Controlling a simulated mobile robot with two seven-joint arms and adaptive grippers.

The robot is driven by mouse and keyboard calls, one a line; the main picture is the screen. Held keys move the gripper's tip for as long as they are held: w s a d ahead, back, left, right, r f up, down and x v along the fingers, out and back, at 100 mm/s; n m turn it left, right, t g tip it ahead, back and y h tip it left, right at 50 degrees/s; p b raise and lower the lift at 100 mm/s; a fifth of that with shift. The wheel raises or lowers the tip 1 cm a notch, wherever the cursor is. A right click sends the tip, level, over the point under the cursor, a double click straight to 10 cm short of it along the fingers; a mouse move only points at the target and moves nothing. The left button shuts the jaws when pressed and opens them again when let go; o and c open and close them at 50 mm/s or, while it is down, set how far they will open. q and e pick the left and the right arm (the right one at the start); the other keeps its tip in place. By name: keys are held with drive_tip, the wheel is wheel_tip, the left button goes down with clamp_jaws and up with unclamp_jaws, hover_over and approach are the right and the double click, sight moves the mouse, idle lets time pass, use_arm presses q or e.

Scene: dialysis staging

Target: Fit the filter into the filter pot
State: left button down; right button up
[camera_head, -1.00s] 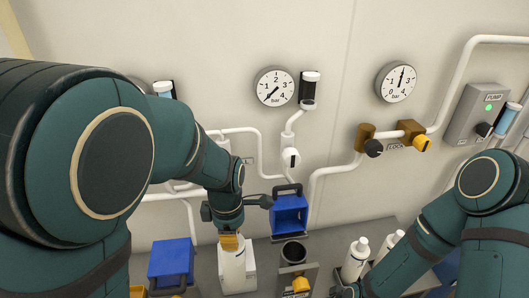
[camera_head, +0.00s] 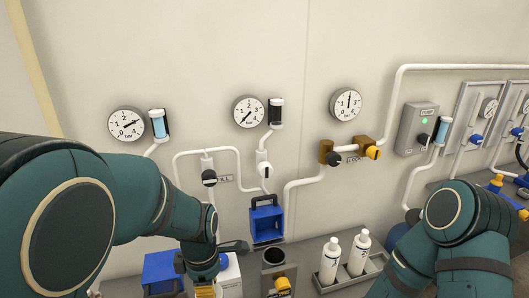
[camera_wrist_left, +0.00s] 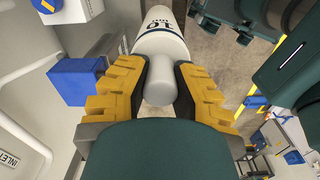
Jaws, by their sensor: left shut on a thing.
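The held filter (camera_wrist_left: 163,42) is a white cylinder with "10" printed on it. In the left wrist view my left gripper (camera_wrist_left: 158,88) is shut around its narrower plain end. In the head view the left gripper (camera_head: 205,289) is at the bottom edge, left of the pot, and the filter is out of sight below it.
Two white bottle-like cylinders (camera_head: 330,258) (camera_head: 359,251) stand in a grey tray right of the pot. A blue handled box (camera_head: 266,222) is on the wall behind the pot. Another blue box (camera_head: 162,268) and a white box (camera_head: 230,275) are near the left gripper. Pipes and gauges line the wall.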

use_arm(q)
drive_tip(key=shift+s+a+f+m, duration=0.2)
drive_tip(key=shift+s+f+m, duration=0.2)
drive_tip(key=shift+f+m, duration=0.15)
drive_tip(key=a+f+m+b, duration=0.2)
drive_tip(key=f+m, duration=0.5)
drive_tip(key=m, duration=0.2)
drive_tip(key=w+a+f+m+b, duration=0.1)
drive_tip(key=a+f+m+b, duration=0.2)
drive_tip(key=f+m, duration=0.4)
drive_tip(key=shift+f+m, duration=0.25)
drive_tip(key=shift+m, duration=0.9)
use_arm(e)
wheel_tip(320, 180, down, 6)
drive_tip(key=shift+s+a, duration=0.15)
drive_tip(key=shift+s, duration=0.1)
use_arm(q)
drive_tip(key=shift+w, duration=0.1)
drive_tip(key=shift+w+d, duration=0.1)
drive_tip(key=shift+d, duration=0.1)
